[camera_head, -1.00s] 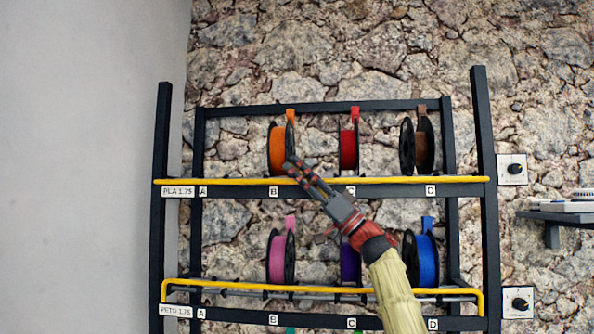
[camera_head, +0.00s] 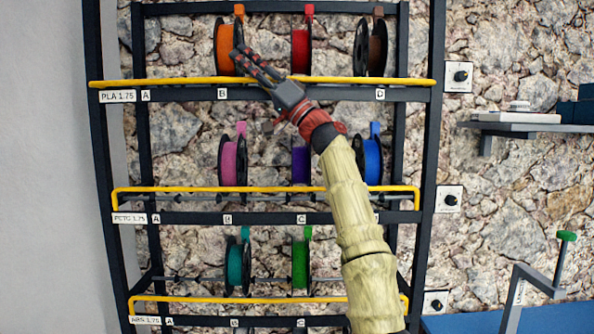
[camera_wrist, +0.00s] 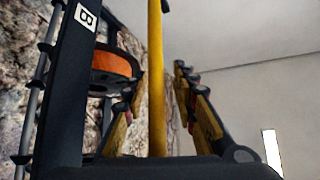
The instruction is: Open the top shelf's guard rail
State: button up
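The top shelf's guard rail is a yellow bar (camera_head: 170,82) across the front of the shelf marked PLA 1.75, just above the shelf's dark front beam. My gripper (camera_head: 250,64) is at this rail, near label B and in front of the orange spool (camera_head: 225,48). In the wrist view the rail (camera_wrist: 156,70) runs between the two fingers of my gripper (camera_wrist: 155,85). The fingers stand apart with gaps on both sides of the bar, so the gripper is open around it. The orange spool also shows beyond the left finger (camera_wrist: 112,65).
Red (camera_head: 301,48) and brown (camera_head: 377,48) spools stand on the top shelf. Lower shelves have yellow rails (camera_head: 180,189) and more spools. Wall boxes with knobs (camera_head: 459,77) and a side shelf (camera_head: 520,127) are to the right. A crank-like stand (camera_head: 535,278) is at lower right.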

jog(key=w+r+m+t+h+p, duration=0.1)
jog(key=m+h+p, duration=0.2)
jog(key=m+p, duration=0.1)
jog(key=w+r+m+t+h+p, duration=0.1)
jog(key=w+m+t+h+p, duration=0.1)
jog(key=m+p, duration=0.3)
jog(key=w+r+m+t+h+p, duration=0.1)
jog(key=m+h+p, duration=0.3)
jog(key=p, duration=0.4)
jog(key=shift+w+d+m+t+h, duration=0.1)
jog(key=shift+w+m+t+h, duration=0.2)
jog(key=shift+m+t, duration=0.1)
jog(key=w+m+h+p, duration=0.1)
jog(key=p, duration=0.7)
jog(key=shift+m+g+h, duration=0.3)
jog(key=shift+m, duration=0.1)
jog(key=w+m+g+p, duration=0.1)
jog(key=p, duration=0.8)
jog(key=w+f+m+g+h+p, duration=0.1)
jog(key=p, duration=0.9)
jog(key=shift+w+d+m+h, duration=0.1)
jog(key=shift+m+h, duration=0.2)
jog(key=shift+m, duration=0.1)
